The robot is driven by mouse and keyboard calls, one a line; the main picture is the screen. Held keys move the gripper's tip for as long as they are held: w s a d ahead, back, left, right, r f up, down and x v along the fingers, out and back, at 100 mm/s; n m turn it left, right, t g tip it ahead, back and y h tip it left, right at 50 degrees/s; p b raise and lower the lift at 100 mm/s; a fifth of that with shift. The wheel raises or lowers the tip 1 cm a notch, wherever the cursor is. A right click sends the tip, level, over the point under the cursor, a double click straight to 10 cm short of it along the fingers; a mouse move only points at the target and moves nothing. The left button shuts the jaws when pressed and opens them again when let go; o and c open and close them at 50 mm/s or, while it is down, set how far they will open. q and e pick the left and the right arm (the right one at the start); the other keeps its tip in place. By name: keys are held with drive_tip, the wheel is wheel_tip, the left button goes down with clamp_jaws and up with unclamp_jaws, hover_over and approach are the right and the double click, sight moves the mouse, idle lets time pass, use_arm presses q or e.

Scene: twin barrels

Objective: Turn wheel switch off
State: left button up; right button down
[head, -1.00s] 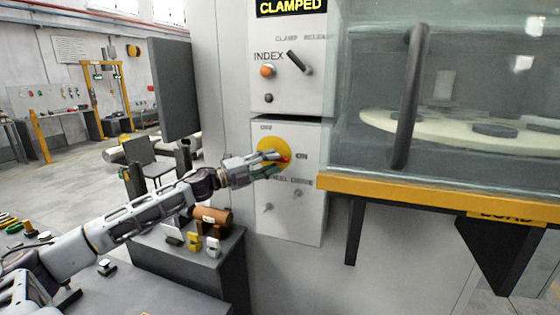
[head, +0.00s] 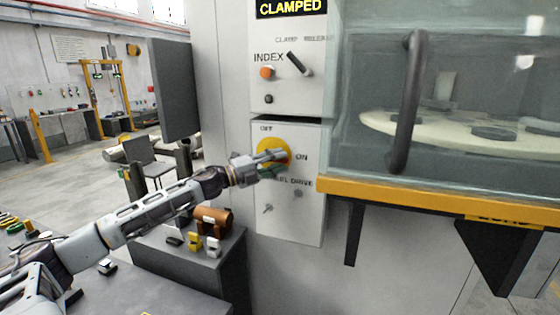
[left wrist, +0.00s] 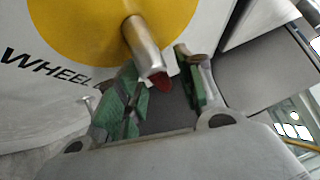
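The wheel drive switch is a yellow disc (head: 268,146) on the light grey panel, with OFF above it and ON to its right. In the left wrist view the disc (left wrist: 90,25) carries a silver handle (left wrist: 145,45) with a red tip. My left gripper (head: 278,163) is in front of the disc's lower right part and hides some of it. In the left wrist view the gripper (left wrist: 158,78) is open, with its green-padded fingers on either side of the handle's red end. I see no clear contact. My right gripper is not in view.
Above are an INDEX panel with an orange button (head: 267,72) and a black lever (head: 299,63). A glass door with a dark vertical handle (head: 405,100) and a yellow ledge (head: 430,192) stands to the right. A brown cylinder (head: 214,219) and small blocks lie on the grey stand below.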

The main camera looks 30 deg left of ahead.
use_arm(q)
drive_tip(key=shift+w+d+r, duration=0.1)
drive_tip(key=shift+w+d, duration=0.15)
drive_tip(key=shift+w, duration=0.15)
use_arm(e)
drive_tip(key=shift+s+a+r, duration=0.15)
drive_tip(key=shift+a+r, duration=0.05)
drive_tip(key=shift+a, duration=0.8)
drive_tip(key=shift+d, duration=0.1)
use_arm(q)
clamp_jaws()
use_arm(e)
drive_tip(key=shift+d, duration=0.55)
